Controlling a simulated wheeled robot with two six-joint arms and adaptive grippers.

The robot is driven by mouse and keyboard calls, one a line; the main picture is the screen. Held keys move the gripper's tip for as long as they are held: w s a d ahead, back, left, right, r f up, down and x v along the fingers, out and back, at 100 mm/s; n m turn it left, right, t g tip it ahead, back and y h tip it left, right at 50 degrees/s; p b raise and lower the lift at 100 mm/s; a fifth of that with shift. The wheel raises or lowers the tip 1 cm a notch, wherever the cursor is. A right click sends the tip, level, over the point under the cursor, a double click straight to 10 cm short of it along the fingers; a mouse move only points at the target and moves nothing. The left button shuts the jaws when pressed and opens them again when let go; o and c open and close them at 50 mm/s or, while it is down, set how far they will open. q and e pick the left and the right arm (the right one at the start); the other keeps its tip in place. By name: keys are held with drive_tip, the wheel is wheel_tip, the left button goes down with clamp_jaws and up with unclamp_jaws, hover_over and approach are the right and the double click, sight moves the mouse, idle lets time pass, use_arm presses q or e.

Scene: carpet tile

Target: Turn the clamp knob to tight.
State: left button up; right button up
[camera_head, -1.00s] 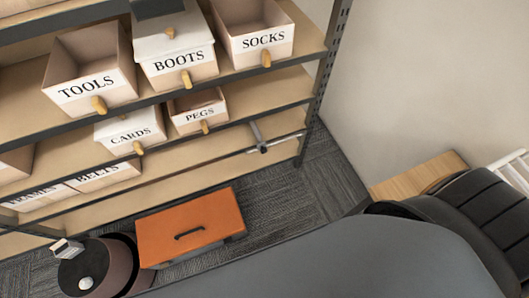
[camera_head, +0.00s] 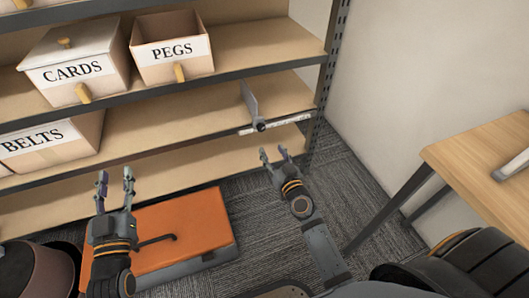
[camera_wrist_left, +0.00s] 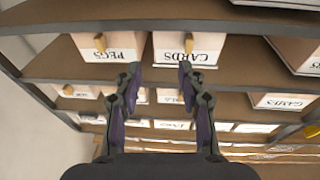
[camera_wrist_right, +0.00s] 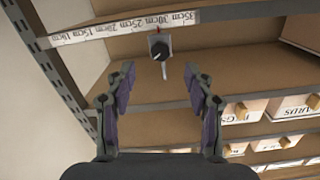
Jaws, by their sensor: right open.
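The clamp knob (camera_head: 261,126) is a small dark round knob on a grey bookend-like plate (camera_head: 249,100), at the front edge of a lower shelf. In the right wrist view the knob (camera_wrist_right: 160,49) has a pale pointer mark and a small red mark above it; its exact setting is too small to tell. My right gripper (camera_head: 273,152) is open and empty, below and in front of the knob, apart from it. Its fingers frame the knob from below in its wrist view. My left gripper (camera_head: 115,177) is open and empty, above the orange box at the left.
A white centimetre scale (camera_wrist_right: 125,28) runs along the shelf edge beside the knob. Bins marked CARDS (camera_head: 75,65), PEGS (camera_head: 172,50) and BELTS (camera_head: 50,140) stand on the shelves. An orange box (camera_head: 185,225) lies on the carpet. A wooden table (camera_head: 490,165) stands at right.

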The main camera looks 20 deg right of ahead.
sight(262, 128)
drive_tip(key=shift+t, duration=0.3)
drive_tip(key=w, duration=0.2)
drive_tip(key=w+r, duration=0.1)
drive_tip(key=w, duration=0.1)
drive_tip(key=w+p, duration=0.1)
drive_tip(key=w, duration=0.1)
drive_tip(key=shift+w+r, duration=0.1)
drive_tip(key=shift+r, duration=0.2)
drive_tip(key=w, duration=0.3)
drive_tip(key=shift+a+f, duration=0.1)
drive_tip(key=shift+f, duration=0.05)
use_arm(q)
drive_tip(key=shift+s+d+f+g, duration=0.1)
drive_tip(key=shift+s+f+g, duration=0.1)
drive_tip(key=shift+f+g, duration=0.45)
drive_tip(key=shift+s+f+g, duration=0.15)
drive_tip(key=shift+f+g, duration=0.1)
drive_tip(key=shift+f, duration=0.8)
use_arm(e)
drive_tip(key=shift+w, duration=0.7)
clamp_jaws()
